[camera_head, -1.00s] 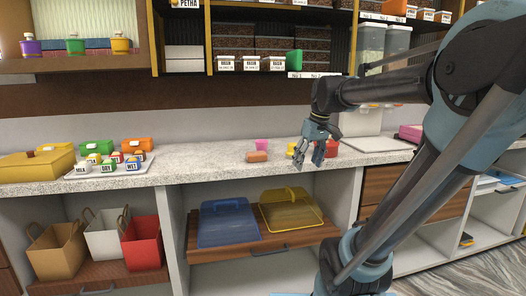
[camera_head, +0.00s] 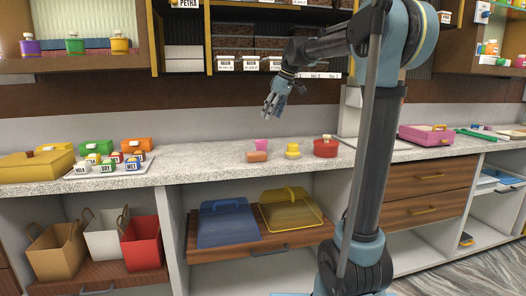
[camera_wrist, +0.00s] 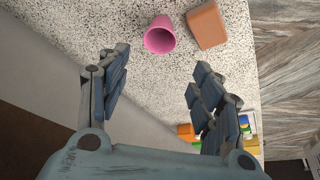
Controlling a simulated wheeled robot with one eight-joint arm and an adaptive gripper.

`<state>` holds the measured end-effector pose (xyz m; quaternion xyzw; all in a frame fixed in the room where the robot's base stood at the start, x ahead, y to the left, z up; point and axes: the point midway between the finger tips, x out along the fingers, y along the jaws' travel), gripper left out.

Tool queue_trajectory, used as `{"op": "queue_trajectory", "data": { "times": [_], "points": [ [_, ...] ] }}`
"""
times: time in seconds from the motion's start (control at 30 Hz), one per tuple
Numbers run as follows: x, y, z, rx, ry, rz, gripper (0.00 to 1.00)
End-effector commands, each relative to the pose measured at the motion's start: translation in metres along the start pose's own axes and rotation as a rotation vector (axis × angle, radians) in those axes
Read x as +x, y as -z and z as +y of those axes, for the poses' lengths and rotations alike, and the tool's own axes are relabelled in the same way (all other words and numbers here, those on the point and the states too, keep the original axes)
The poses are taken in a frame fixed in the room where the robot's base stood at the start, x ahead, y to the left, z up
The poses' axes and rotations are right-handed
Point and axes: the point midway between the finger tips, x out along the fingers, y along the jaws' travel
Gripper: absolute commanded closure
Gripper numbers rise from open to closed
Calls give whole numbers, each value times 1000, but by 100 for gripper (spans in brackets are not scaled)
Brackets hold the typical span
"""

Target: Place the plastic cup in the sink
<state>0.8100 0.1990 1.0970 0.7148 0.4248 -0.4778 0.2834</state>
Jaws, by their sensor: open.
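A pink plastic cup (camera_head: 261,144) stands on the speckled counter, behind an orange-brown block (camera_head: 257,156). In the wrist view the cup (camera_wrist: 159,36) shows its open mouth, just beyond and between my fingertips, with the block (camera_wrist: 208,25) to its right. My gripper (camera_head: 271,108) is open and empty, in the air above the counter over the cup's area, and touches nothing. The wrist view shows its two fingers spread wide (camera_wrist: 160,65). I cannot clearly make out a sink; a pale, flat-edged area (camera_head: 392,144) lies partly hidden behind my arm.
A yellow object (camera_head: 292,152) and a red pot (camera_head: 325,148) stand right of the cup. A tray of small labelled jars (camera_head: 72,171) and coloured boxes fill the counter's left. A pink box (camera_head: 426,135) stands at right. Shelves hang above; the counter between jars and cup is clear.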

Motion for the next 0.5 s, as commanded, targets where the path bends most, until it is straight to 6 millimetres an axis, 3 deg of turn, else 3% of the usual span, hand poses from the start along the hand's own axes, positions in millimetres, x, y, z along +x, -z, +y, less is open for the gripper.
{"op": "queue_trajectory", "data": {
  "times": [0.5],
  "points": [
    [89,0,0,1,-1,0,41]
  ]
}}
